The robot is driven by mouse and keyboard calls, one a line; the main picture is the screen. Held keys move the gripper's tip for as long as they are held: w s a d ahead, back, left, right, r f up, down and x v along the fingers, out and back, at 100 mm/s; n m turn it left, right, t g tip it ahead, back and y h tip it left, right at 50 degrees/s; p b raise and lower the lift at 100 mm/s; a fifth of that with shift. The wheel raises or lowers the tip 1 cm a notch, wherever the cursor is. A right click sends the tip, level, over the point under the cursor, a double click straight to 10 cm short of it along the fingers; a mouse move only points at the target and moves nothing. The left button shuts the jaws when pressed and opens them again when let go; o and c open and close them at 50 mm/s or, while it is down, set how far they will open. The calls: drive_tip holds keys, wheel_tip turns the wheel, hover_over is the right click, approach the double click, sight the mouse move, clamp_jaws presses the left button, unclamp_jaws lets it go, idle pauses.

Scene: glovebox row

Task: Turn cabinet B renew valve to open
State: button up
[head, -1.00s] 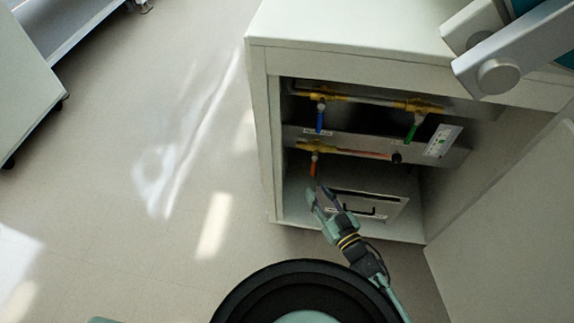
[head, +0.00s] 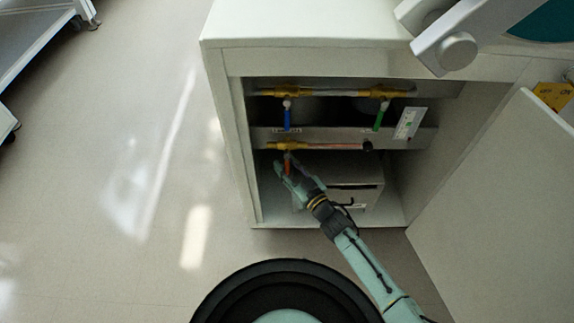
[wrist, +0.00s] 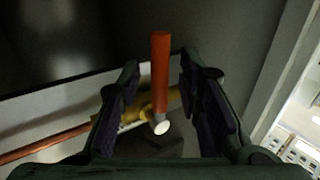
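An orange-red valve handle (head: 288,168) hangs down from the lower brass valve and pipe (head: 318,146) inside the open cabinet. In the wrist view the handle (wrist: 160,75) stands between my two fingers, with clear gaps on both sides. My gripper (head: 287,170) is open around the handle; in the wrist view the dark finger pads (wrist: 160,95) are apart. A blue handle (head: 287,118) and a green handle (head: 380,119) hang from the upper pipe. The labels are too small to read, so I cannot tell which valve is the renew one.
The white cabinet (head: 222,135) frames the opening; its door (head: 490,190) stands open at the right. A light box with a dark handle (head: 365,196) sits low inside, behind my arm. A panel with a green-marked card (head: 409,123) is at the right.

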drive_tip(key=shift+w, duration=0.1)
drive_tip(key=shift+c, duration=0.3)
clamp_jaws()
idle(0.6)
